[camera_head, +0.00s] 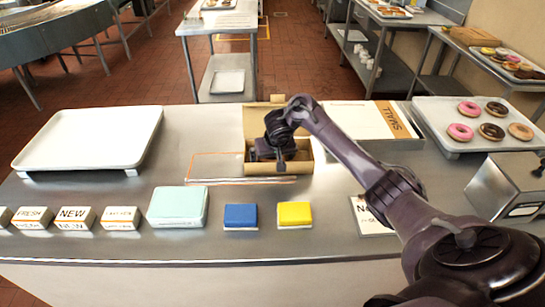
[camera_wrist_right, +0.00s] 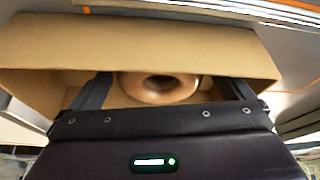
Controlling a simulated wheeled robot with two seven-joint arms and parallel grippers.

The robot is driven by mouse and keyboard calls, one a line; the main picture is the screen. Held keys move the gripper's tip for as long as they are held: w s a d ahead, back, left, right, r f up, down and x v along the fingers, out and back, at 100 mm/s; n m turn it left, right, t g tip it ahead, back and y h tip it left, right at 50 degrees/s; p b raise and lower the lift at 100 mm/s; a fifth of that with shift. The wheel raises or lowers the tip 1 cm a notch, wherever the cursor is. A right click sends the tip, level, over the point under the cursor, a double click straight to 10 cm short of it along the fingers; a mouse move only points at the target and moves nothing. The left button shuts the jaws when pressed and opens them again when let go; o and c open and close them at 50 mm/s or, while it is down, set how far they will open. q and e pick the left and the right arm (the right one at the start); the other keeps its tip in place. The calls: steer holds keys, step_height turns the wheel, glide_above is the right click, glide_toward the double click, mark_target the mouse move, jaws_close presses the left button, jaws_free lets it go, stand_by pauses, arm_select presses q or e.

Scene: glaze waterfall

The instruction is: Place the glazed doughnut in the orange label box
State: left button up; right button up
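An open brown cardboard box (camera_head: 305,160) stands on the metal counter, its lid raised at the back. An orange outline (camera_head: 203,168) lies on the counter at its left side. My right gripper (camera_head: 277,160) reaches down into the box. In the right wrist view a glazed brown doughnut (camera_wrist_right: 160,86) lies inside the box (camera_wrist_right: 150,40), between the fingers of the right gripper (camera_wrist_right: 165,92). The fingers are spread wide, with a gap on each side of the doughnut. In the head view the arm hides the doughnut. My left gripper is out of view.
A white tray (camera_head: 85,135) at the left is empty. A tray (camera_head: 455,140) at the right holds several doughnuts. Label blocks (camera_head: 75,218), teal (camera_head: 178,207), blue (camera_head: 240,217) and yellow (camera_head: 294,215) blocks line the front. A metal holder (camera_head: 505,185) stands far right.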

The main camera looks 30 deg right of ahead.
steer(key=p+v, duration=0.1)
steer(key=v, duration=0.3)
steer(key=shift+r, duration=0.35)
steer(key=shift+p+v, duration=3.45)
steer(key=shift+v, duration=0.35)
steer(key=shift+s, duration=0.1)
